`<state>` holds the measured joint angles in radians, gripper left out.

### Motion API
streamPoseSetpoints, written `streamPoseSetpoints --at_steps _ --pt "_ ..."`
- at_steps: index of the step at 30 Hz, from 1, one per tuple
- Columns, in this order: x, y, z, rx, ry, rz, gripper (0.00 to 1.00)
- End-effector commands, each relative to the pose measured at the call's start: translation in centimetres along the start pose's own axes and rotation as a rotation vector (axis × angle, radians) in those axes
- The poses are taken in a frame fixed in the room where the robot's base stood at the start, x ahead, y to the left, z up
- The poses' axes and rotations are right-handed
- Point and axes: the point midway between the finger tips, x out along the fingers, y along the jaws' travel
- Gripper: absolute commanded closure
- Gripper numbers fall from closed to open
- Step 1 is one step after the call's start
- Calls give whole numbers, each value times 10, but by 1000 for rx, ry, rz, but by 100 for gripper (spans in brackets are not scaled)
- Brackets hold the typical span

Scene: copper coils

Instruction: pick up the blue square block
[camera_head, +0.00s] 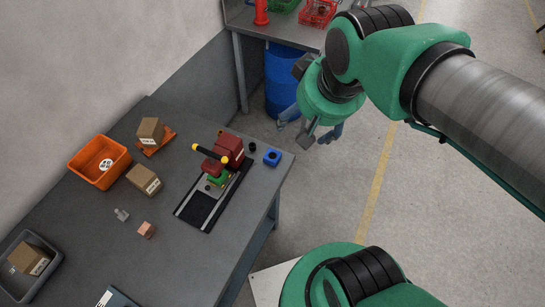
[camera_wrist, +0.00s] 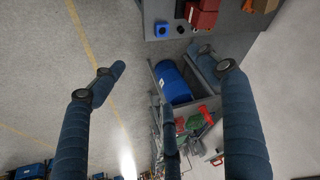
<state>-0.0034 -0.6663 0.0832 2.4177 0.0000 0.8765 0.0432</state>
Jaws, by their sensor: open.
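The blue square block (camera_head: 272,157) has a dark round hole in its top. It sits near the right edge of the grey table (camera_head: 200,252), beside a small black round part (camera_head: 252,146). The block also shows at the top of the wrist view (camera_wrist: 161,30). My gripper (camera_head: 308,128) is to the right of the block, above the floor beyond the table edge, apart from it. In the wrist view my gripper's blue fingers (camera_wrist: 162,58) are spread wide with nothing between them. My wrist partly hides the fingers in the head view.
Left of the block stands a red machine (camera_head: 222,152) with a yellow-ended handle on a black base. An orange bin (camera_head: 101,162), cardboard boxes (camera_head: 144,179) and a grey tray (camera_head: 52,254) lie farther left. A blue barrel (camera_head: 281,75) stands behind, under another table.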

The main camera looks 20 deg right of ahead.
Motion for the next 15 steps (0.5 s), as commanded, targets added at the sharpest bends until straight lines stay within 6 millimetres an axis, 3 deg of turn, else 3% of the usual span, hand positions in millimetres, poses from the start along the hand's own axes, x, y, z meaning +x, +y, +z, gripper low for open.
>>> streamPoseSetpoints --at_steps 8,15 --pt "63 -4 -43 67 -116 7 26" --pt "133 -8 -70 130 -213 21 26"
